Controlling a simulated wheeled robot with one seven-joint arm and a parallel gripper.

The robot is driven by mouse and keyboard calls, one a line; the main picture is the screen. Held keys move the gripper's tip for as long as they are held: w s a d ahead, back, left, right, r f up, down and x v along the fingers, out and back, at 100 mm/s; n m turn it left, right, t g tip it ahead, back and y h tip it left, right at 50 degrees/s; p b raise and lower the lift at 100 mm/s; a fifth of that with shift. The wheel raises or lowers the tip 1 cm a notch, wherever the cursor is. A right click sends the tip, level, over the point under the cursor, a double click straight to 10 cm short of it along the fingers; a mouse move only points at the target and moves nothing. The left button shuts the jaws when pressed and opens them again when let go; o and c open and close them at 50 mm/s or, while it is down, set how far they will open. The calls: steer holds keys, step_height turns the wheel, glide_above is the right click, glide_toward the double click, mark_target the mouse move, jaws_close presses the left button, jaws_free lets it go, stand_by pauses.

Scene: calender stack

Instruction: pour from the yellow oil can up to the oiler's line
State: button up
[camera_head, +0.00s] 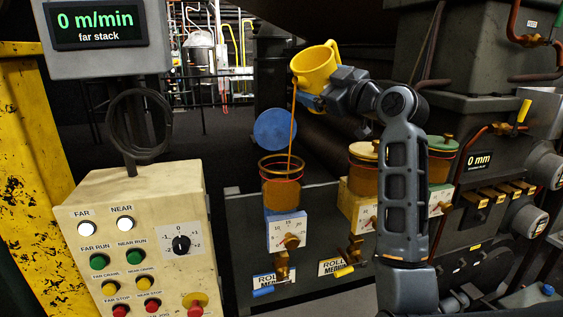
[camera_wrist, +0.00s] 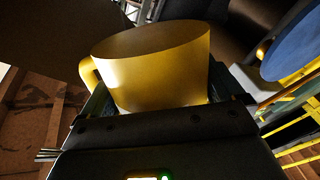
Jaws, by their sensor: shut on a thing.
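The yellow oil can (camera_head: 314,68) is tilted in my gripper (camera_head: 330,88), above the left oiler. A thin amber stream of oil (camera_head: 292,125) runs from the can down into the open top of that oiler (camera_head: 281,188). The oiler is a clear cup with amber oil inside and red rings around it; its blue lid (camera_head: 275,129) stands open behind it. Where the oil stands against the line I cannot tell. In the wrist view the can (camera_wrist: 155,70) fills the space between the fingers, and part of the blue lid (camera_wrist: 292,45) shows at the right.
Two more oilers, one with a cream lid (camera_head: 364,151) and one with a green lid (camera_head: 441,143), stand to the right, close to my arm. A control panel (camera_head: 130,230) with buttons is at the left. A display (camera_head: 98,24) reads 0 m/min.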

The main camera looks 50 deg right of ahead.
steer(key=shift+a+n, duration=0.3)
steer(key=shift+n, duration=0.1)
steer(key=shift+a+f+n+t+y+b, duration=0.15)
steer(key=shift+n+t+b, duration=0.1)
steer(key=shift+n+b, duration=0.65)
steer(key=shift+a+n+t+y+b, duration=0.1)
steer(key=shift+a+n+t+b, duration=0.1)
steer(key=shift+n+b, duration=0.65)
steer(key=shift+a+f+n+t+y+b, duration=0.15)
steer(key=shift+n+t+b, duration=0.1)
steer(key=shift+n+b, duration=0.65)
stand_by(2.2)
